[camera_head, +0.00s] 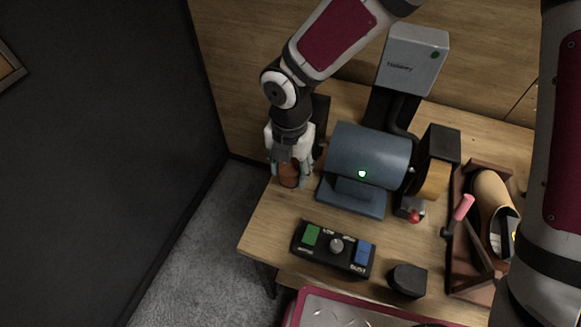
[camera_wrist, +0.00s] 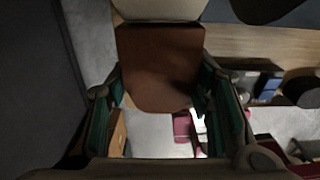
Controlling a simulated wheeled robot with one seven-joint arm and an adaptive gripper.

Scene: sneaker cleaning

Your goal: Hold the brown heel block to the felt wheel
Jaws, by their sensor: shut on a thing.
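The brown heel block (camera_wrist: 160,65) is between the fingers of my gripper (camera_wrist: 160,98), which is shut on it. In the head view the block (camera_head: 289,174) shows below my gripper (camera_head: 290,165), at the left end of the blue-grey motor (camera_head: 368,157). In the wrist view a cream, rounded surface (camera_wrist: 160,9), which looks like the felt wheel, meets the top edge of the block. Whether they touch or leave a small gap is unclear. The head view hides this wheel behind my gripper. A green light glows on the motor.
A tan wheel (camera_head: 433,180) with a black guard is at the motor's right end. A control box (camera_head: 333,249) with green and blue buttons and a knob stands in front. A wooden cradle (camera_head: 472,271) holds a tan shoe (camera_head: 493,207) at right. A grey box (camera_head: 413,59) stands behind.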

